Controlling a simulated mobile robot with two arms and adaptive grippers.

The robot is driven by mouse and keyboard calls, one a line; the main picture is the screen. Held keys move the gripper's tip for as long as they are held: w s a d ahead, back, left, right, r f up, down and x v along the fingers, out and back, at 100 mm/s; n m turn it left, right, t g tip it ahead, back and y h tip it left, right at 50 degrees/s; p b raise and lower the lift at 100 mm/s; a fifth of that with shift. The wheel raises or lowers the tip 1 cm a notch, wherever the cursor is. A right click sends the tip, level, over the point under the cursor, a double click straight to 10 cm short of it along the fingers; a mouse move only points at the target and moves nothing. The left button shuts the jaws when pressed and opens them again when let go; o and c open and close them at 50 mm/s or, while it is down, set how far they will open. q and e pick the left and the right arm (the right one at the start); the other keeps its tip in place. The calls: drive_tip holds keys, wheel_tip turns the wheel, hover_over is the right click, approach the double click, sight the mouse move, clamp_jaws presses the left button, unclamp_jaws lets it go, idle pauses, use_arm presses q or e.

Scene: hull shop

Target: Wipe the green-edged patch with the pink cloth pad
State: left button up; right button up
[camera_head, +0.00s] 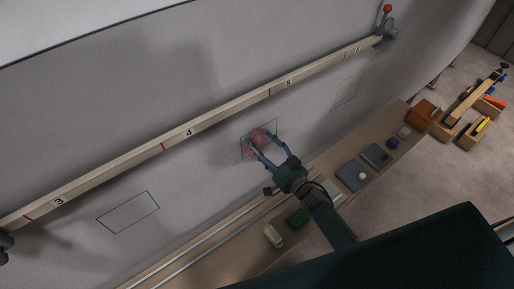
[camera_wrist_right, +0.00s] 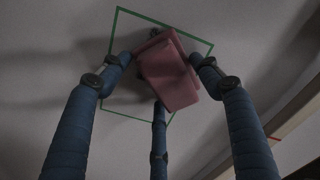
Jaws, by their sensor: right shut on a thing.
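The green-edged patch (camera_head: 272,129) is a thin outlined rectangle on the grey hull wall, below the numbered batten. My right gripper (camera_head: 262,144) is in front of it, its blue fingers shut on the pink cloth pad (camera_head: 257,136). In the right wrist view the pad (camera_wrist_right: 168,70) sits between the fingers, tilted, over the middle and right of the patch (camera_wrist_right: 126,38). Dark marks show on the patch beside the pad's upper edge. I cannot tell whether the pad touches the wall. My left gripper is not in view.
A wooden batten (camera_head: 215,134) with numbers crosses the wall above the patch. Below runs a shelf with a green block (camera_head: 298,217), a pale block (camera_head: 273,236), grey plates (camera_head: 354,174) and an orange-brown box (camera_head: 422,115).

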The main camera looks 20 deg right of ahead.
sight(278, 127)
drive_tip(key=shift+w+d+f+b, duration=0.1)
drive_tip(key=shift+w+d+b, duration=0.4)
drive_tip(key=shift+d, duration=1)
drive_tip(key=shift+w+d+r+b, duration=0.1)
drive_tip(key=shift+w+d+b, duration=0.35)
drive_tip(key=shift+d, duration=1.05)
drive_tip(key=shift+w+d+f+b, duration=0.1)
drive_tip(key=shift+w+d+b, duration=0.15)
drive_tip(key=shift+w+d, duration=0.85)
drive_tip(key=shift+s+d, duration=0.25)
drive_tip(key=shift+d, duration=0.55)
drive_tip(key=shift+o, duration=0.7)
drive_tip(key=shift+c, duration=0.7)
drive_tip(key=shift+s, duration=0.2)
drive_tip(key=shift+s, duration=0.15)
drive_tip(key=shift+s+d, duration=0.15)
drive_tip(key=shift+s, duration=0.15)
